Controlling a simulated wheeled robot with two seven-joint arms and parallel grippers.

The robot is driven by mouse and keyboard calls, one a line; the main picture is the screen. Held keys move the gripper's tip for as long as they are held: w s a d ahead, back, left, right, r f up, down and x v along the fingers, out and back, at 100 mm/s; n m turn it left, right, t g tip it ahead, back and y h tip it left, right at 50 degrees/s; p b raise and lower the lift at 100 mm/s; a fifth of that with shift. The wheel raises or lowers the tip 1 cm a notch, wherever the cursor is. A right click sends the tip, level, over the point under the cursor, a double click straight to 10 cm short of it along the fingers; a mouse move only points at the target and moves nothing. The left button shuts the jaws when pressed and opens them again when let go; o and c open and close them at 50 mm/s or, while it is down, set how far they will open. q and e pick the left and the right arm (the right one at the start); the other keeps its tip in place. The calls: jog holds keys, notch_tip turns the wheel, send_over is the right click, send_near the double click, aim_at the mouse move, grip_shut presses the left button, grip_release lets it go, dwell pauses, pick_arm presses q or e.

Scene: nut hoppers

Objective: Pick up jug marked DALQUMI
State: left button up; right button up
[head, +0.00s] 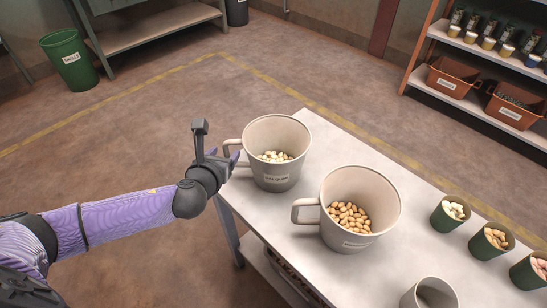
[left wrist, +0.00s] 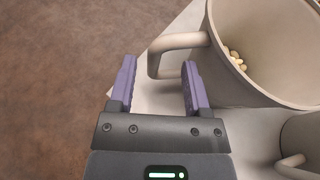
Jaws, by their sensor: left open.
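A grey-white jug (head: 262,133) holding pale nuts stands upright at the table's far left corner. Its small label (head: 276,179) seems to read DALQUMI, but the print is tiny. Its handle (head: 229,146) points left, towards my left gripper (head: 235,158). In the left wrist view, my left gripper (left wrist: 159,62) is open, with purple fingers on either side of the handle's outer bar (left wrist: 153,62). I cannot tell whether they touch it. The jug's body (left wrist: 262,75) is at the upper right there. My right gripper is not in view.
A second jug (head: 377,195) with brown nuts stands close by on the table (head: 395,263), its handle also pointing left. A smaller cup (head: 430,296) and green cups (head: 450,214) stand to the right. Open floor lies left of the table.

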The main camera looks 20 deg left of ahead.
aim_at(225, 151)
pick_arm(q)
jog(key=b+x, duration=0.1)
jog(key=x, duration=0.1)
jog(key=b+x, duration=0.1)
jog(key=x, duration=0.2)
jog(key=shift+s+a+f+b, duration=0.1)
jog(key=shift+s+a+b, duration=0.1)
jog(key=shift+b, duration=0.2)
jog(key=shift+w, duration=0.2)
jog(key=shift+r, duration=0.2)
jog(key=shift+c, duration=0.3)
jog(key=c, duration=0.5)
grip_shut()
